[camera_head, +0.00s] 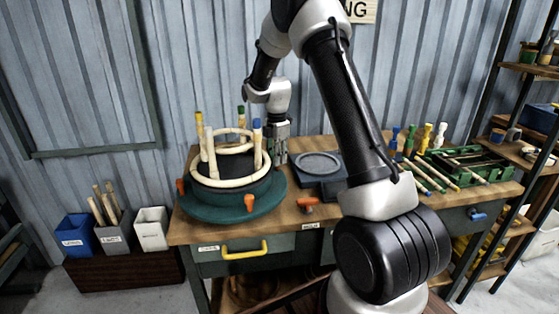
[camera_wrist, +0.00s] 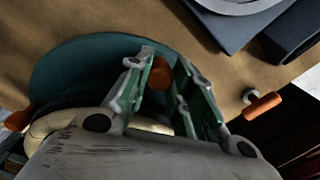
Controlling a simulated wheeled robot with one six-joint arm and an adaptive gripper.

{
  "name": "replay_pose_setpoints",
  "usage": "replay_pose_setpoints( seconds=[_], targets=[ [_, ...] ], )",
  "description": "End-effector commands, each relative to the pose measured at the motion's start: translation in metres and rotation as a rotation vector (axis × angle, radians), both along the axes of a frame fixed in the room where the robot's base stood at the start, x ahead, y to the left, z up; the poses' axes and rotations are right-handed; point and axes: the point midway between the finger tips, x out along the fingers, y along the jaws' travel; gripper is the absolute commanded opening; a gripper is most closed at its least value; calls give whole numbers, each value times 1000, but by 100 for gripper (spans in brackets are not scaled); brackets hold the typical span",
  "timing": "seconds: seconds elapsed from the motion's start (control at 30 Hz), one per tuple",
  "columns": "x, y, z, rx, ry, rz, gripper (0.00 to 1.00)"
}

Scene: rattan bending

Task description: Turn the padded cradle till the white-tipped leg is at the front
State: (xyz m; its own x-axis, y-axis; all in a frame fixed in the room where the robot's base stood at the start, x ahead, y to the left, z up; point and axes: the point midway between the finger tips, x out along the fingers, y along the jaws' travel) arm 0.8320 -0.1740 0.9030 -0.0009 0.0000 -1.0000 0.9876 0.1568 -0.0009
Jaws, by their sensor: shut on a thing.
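The padded cradle (camera_head: 233,190) is a dark green drum on a wider green turntable disc (camera_head: 205,212), holding a pale rattan ring frame with upright legs. A pale leg (camera_head: 211,155) with a whitish top stands at the front left. A yellow-tipped leg (camera_head: 199,125) is behind it. My gripper (camera_head: 281,155) is low at the cradle's right rear. In the wrist view its fingers are shut on an orange knob (camera_wrist: 160,78) at the cradle's rim.
Other orange knobs show at the cradle's left (camera_head: 180,186) and front (camera_head: 249,203). A loose orange-handled clamp (camera_head: 307,206) lies on the bench. A dark plate with a round grey disc (camera_head: 318,163) is right of the gripper. A green tool tray (camera_head: 470,165) is farther right.

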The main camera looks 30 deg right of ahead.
Motion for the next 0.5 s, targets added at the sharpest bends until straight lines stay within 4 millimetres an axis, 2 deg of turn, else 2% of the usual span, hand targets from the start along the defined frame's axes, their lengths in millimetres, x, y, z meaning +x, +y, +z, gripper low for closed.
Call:
replay_pose_setpoints(
  seconds=[0.5],
  targets=[
    [45,5,0,-1,-3,256,0]
  ],
)
